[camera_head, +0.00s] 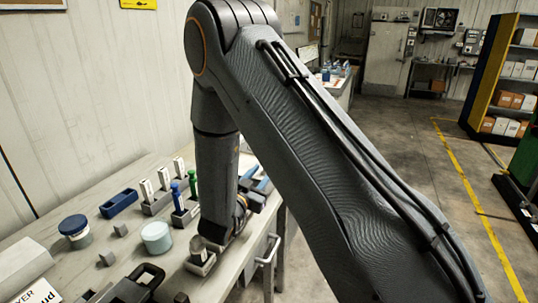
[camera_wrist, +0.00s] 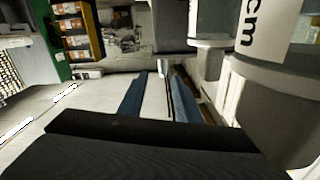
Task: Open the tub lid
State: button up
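A round tub with a dark blue lid (camera_head: 74,226) stands upright on the bench at the left in the head view. A pale teal round tub (camera_head: 157,237) stands to its right, nearer my arm; I cannot tell whether its top is a separate lid. In the head view the gripper (camera_head: 257,180) is partly hidden behind my arm, near the bench's right edge, apart from both tubs. Neither tub can be made out in the wrist view.
The bench (camera_head: 135,270) holds a blue tray (camera_head: 118,203), small grey blocks (camera_head: 120,230), blue and green bottles (camera_head: 192,185) in holders, and a dark handled object (camera_head: 140,285) at the front. Open floor (camera_head: 420,180) lies right of the bench.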

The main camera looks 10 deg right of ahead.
jog(key=p+x, duration=0.2)
jog(key=x, duration=0.5)
jog(key=shift+w, duration=0.25)
jog(key=shift+w+d+p, duration=0.3)
jog(key=shift+w+d, duration=0.05)
jog(key=shift+w, duration=0.3)
jog(key=shift+c, duration=0.4)
grip_shut()
